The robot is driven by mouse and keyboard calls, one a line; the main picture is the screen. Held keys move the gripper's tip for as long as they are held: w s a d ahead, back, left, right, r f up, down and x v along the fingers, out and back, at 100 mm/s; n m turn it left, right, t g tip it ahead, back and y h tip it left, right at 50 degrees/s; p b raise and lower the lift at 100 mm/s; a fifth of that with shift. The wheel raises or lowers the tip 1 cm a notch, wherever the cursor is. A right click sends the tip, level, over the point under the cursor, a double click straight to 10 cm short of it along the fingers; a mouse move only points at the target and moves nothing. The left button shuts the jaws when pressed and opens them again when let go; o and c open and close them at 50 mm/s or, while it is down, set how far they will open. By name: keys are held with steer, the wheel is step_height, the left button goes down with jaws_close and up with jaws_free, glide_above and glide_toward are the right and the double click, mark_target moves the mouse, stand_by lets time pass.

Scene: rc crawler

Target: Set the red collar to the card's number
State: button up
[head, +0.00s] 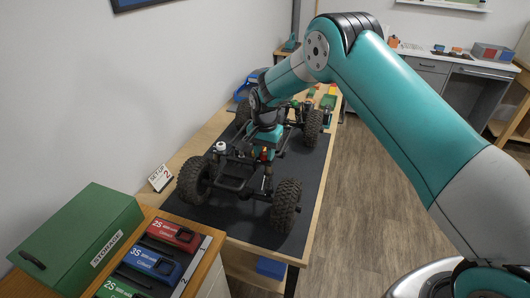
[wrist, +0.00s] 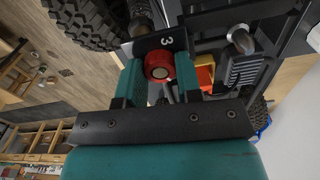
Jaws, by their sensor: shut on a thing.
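The RC crawler (head: 235,170), with big black tyres, stands on a dark mat (head: 225,219) on the bench. A white card (head: 160,178) beside its left wheel reads SETUP and appears to show a 2. In the wrist view, the round red collar (wrist: 159,65) sits between the teal fingers of my gripper (wrist: 158,75), which is shut on it. A dark plate (wrist: 166,43) just beyond the collar shows a white 3. In the head view, my gripper (head: 265,141) is down over the crawler's middle, and the arm hides part of the chassis.
A green storage box (head: 75,240) stands at the front left. Next to it a wooden rack holds red (head: 172,235), blue (head: 152,263) and green battery packs. A chassis part and a tyre (wrist: 82,20) lie close around the fingers in the wrist view. The wall is left, open floor right.

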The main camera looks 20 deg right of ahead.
steer(key=n+b, duration=0.3)
steer(key=n, duration=0.2)
steer(key=shift+f, duration=0.1)
steer(key=n+b, duration=0.2)
steer(key=n, duration=0.4)
steer(key=shift+n, duration=0.3)
stand_by(0.4)
steer(key=o, duration=0.9)
steer(key=shift+o, duration=0.2)
step_height(320, 180, up, 18)
steer(key=b, duration=0.3)
steer(key=shift+d+f, duration=0.15)
steer(key=shift+d, duration=0.05)
